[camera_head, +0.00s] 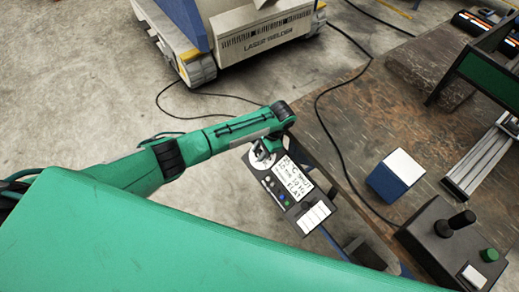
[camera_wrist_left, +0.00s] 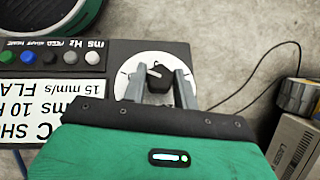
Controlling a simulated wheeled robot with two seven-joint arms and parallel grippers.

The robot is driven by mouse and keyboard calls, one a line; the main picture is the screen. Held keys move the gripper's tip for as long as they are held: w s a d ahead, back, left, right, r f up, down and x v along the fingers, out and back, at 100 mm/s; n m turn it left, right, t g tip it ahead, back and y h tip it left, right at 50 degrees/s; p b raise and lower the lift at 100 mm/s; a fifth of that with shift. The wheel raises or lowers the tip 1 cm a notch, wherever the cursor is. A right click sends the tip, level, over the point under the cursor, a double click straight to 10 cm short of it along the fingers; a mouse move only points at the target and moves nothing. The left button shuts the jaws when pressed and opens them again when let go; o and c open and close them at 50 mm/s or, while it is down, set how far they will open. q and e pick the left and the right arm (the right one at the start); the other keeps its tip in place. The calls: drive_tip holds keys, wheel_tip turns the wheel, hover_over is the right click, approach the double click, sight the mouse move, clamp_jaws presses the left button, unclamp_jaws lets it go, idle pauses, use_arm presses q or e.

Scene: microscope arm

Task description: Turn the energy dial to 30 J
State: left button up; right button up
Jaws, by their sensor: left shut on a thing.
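The energy dial is a black knob (camera_wrist_left: 159,71) on a round white scale plate (camera_wrist_left: 127,72) in the left wrist view. In the head view the white plate (camera_head: 256,163) sits at the upper end of the control panel (camera_head: 270,188), partly under my gripper. My left gripper (camera_head: 263,152) is over the dial, its two grey fingers (camera_wrist_left: 160,84) on either side of the knob and shut on it. The scale numbers are too small to read, so I cannot tell the setting. My right gripper is not in view.
A blue and white box (camera_head: 395,176) and a joystick box (camera_head: 455,245) stand on the worn bench to the right. The laser welder (camera_head: 265,35) stands behind; cables cross the floor and bench.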

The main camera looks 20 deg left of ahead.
use_arm(q)
drive_tip(key=shift+s+f, duration=0.1)
drive_tip(key=shift+s, duration=0.05)
drive_tip(key=o, duration=1)
drive_tip(key=v, duration=1.4)
drive_tip(key=shift+f, duration=0.1)
